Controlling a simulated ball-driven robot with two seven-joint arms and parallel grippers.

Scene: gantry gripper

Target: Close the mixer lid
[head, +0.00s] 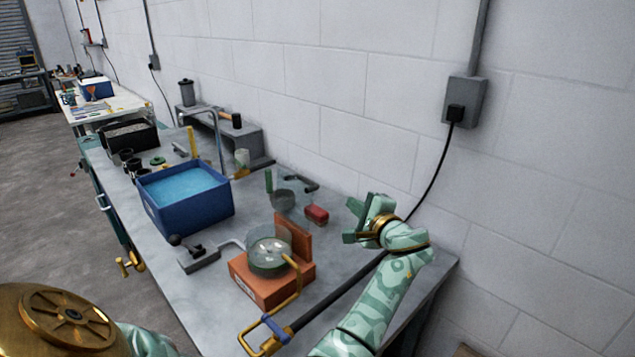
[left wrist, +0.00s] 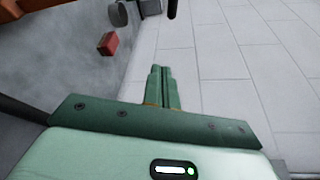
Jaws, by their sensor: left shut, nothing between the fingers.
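The mixer is the orange-red box (head: 265,288) on the bench, with a clear bowl (head: 268,258) set in its top. An orange-red panel (head: 293,236), apparently its lid, stands upright at the bowl's back edge, open. A strip of orange-red (left wrist: 35,8) crosses the upper left corner of the left wrist view, probably part of the mixer. My left gripper (head: 355,220) is shut and empty, above the bench right of the panel and apart from it. Its closed fingers also show in the left wrist view (left wrist: 160,88). My right gripper is not in view.
A red block (head: 317,214) and a grey round cup (head: 283,200) lie behind the mixer. A blue bin (head: 185,197) stands left. A gold-handled clamp (head: 268,338) lies in front, and a black bar (head: 340,290) runs to its right. The wall is close behind my left gripper.

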